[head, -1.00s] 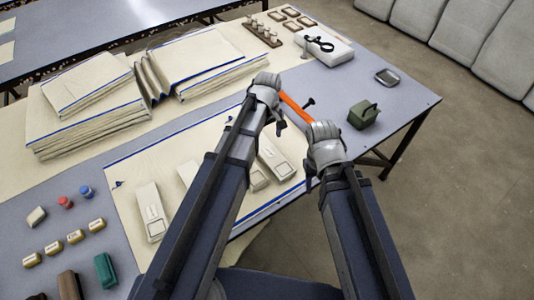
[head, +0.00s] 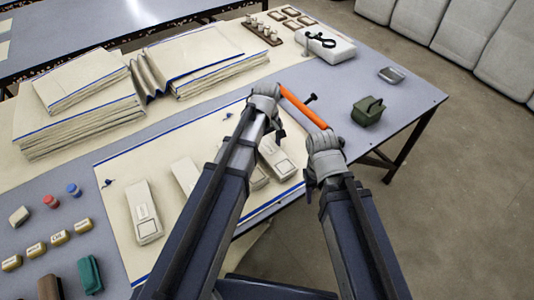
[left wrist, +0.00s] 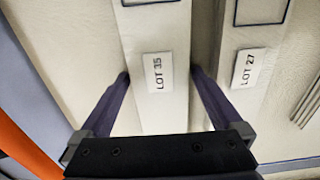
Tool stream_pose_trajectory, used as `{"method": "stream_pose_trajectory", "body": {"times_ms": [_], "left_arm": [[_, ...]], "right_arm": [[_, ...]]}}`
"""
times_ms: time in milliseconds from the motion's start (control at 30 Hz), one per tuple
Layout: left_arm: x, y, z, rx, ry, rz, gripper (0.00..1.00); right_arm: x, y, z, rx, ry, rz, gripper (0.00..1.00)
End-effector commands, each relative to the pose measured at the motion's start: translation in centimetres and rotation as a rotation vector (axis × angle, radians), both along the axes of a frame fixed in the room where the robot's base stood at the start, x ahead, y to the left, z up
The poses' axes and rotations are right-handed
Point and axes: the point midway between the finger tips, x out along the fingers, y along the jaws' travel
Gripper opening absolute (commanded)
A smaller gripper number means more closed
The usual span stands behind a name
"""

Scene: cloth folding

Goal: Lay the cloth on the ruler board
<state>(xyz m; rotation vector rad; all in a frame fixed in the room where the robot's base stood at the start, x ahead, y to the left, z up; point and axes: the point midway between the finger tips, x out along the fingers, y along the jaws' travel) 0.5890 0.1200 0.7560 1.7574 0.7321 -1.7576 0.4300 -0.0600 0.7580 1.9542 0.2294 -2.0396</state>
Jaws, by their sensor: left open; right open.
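A cream cloth-like sheet (head: 130,165) with blue edges lies flat on the table's front part, with pale blocks on it. Which thing is the ruler board, I cannot tell. My left gripper (head: 268,108) is above the sheet's far right part. In the left wrist view its open fingers (left wrist: 160,108) appear on either side of a pale block labelled LOT 35 (left wrist: 155,35); contact is unclear. A block labelled LOT 27 (left wrist: 250,65) lies beside it. My right gripper (head: 325,160) is open near the table's front edge, with nothing seen in it.
An orange bar (head: 303,107) lies between my grippers, beside a dark knob-ended piece. A green box (head: 367,111) and grey tray (head: 391,75) stand to the right. Folded cream cloth stacks (head: 75,125) fill the back left. Small colored items lie at the left front.

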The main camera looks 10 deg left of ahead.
Motion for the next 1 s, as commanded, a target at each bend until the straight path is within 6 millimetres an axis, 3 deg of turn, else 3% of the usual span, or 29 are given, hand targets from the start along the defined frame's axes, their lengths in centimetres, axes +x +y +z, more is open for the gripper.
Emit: {"method": "stream_pose_trajectory", "body": {"times_ms": [167,900,1000], "left_arm": [[0.0,-0.01,0.13,0.0,0.0,0.0,1.0],[-0.01,-0.01,0.13,0.0,0.0,0.0,0.17],[-0.01,-0.01,0.13,0.0,0.0,0.0,0.14]], "right_arm": [[0.0,0.0,0.13,0.0,0.0,0.0,0.5],[0.0,0.0,0.13,0.0,0.0,0.0,0.5],[0.0,0.0,0.13,0.0,0.0,0.0,0.5]]}}
